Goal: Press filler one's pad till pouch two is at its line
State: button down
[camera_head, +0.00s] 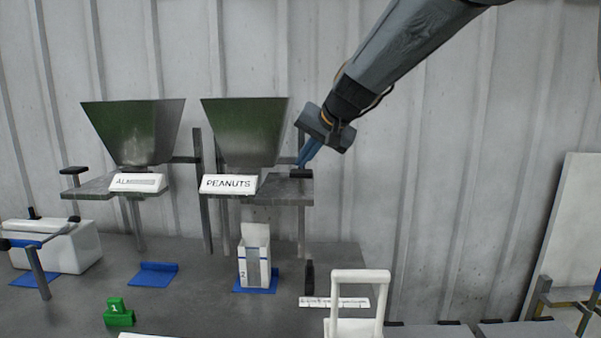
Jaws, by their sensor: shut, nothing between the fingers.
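The pouch marked 2 (246,262), white with a grey strip down its front, stands upright under the spout of the hopper labelled PEANUTS (243,130). Its fill level and line are too small to tell. A black pad (301,173) sits at the right end of this filler's shelf. My gripper (302,164) is shut and empty, its blue fingers pointing down at this pad; I cannot tell whether the tips touch it. The other hopper (132,130), labelled ALM with the rest blurred, has a black pad (73,170) at its left. No number shows on either filler.
A green block marked 1 (118,313) lies at the front left of the grey table (190,300). An empty blue holder (154,274) sits below the left hopper. A white machine (70,247) stands far left, a white frame (358,277) front right.

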aim_at(303, 172)
jog(key=shift+f+b, duration=1.45)
jog(key=shift+f, duration=0.2)
dwell(1.4)
jog(key=shift+r, duration=0.15)
jog(key=shift+r+p, duration=1.5)
jog(key=shift+r, duration=0.4)
jog(key=shift+r+p, duration=1.9)
jog(key=shift+r, duration=0.7)
